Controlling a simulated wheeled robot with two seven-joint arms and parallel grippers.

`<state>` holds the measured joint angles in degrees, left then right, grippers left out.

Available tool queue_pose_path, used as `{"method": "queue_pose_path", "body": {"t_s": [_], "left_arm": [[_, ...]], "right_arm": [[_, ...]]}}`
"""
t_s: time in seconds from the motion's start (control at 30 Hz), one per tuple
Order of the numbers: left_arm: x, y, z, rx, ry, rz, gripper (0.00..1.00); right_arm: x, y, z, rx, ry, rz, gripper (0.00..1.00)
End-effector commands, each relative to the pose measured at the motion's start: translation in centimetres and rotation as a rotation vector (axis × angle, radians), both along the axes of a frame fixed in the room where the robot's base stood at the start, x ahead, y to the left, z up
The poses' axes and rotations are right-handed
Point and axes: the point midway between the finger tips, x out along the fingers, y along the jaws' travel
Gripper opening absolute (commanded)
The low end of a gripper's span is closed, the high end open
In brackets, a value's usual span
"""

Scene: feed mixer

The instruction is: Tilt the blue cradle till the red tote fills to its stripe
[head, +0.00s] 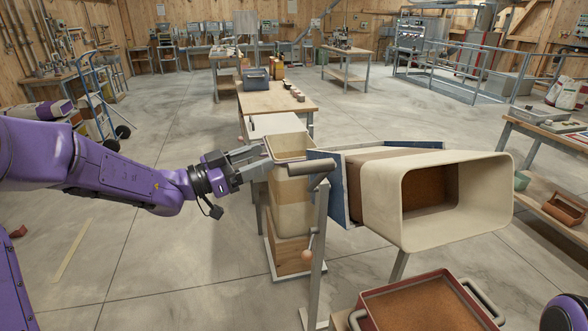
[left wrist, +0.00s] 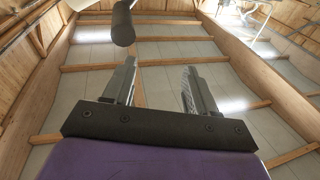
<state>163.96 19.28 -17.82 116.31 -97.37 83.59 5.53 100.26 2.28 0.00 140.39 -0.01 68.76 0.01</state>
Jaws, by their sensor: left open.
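The blue cradle (head: 340,188) holds a cream tub (head: 382,205) tipped over on its side, its mouth facing right and toward me. Brown feed (head: 430,190) shows inside the tub. A dark grey handle bar (head: 312,168) sticks out from the cradle's left side. My left gripper (head: 266,159) is open and empty, its fingers pointing at the bar from the left. In the left wrist view the bar (left wrist: 123,24) is beyond the open fingers (left wrist: 155,85), not between them. The red tote (head: 372,317) is below the tub's mouth and holds brown feed. I cannot make out its stripe.
Stacked cream bins (head: 289,190) stand just behind the gripper and bar. A post with a wooden knob (head: 307,255) stands below the bar. A wooden table (head: 275,98) with a blue box is farther back. Open floor (head: 150,240) lies left.

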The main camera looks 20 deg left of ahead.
Motion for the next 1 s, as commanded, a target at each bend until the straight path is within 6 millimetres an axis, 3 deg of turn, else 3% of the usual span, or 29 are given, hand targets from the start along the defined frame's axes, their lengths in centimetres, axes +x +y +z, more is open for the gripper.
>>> {"method": "queue_pose_path", "body": {"t_s": [0.27, 0.7, 1.0], "left_arm": [[-2.6, -2.2, -1.7, 0.162, 0.024, -0.244, 0.57], [2.2, -9.3, -1.4, 0.153, 0.029, -0.246, 0.57], [3.1, -10.7, -1.7, 0.153, 0.028, -0.243, 0.57]], "right_arm": [[0.0, 0.0, 0.2, 0.000, 0.000, 0.000, 0.41], [0.0, 0.0, 3.1, 0.000, 0.000, 0.000, 0.41], [0.0, 0.0, 3.3, 0.000, 0.000, 0.000, 0.41]]}}
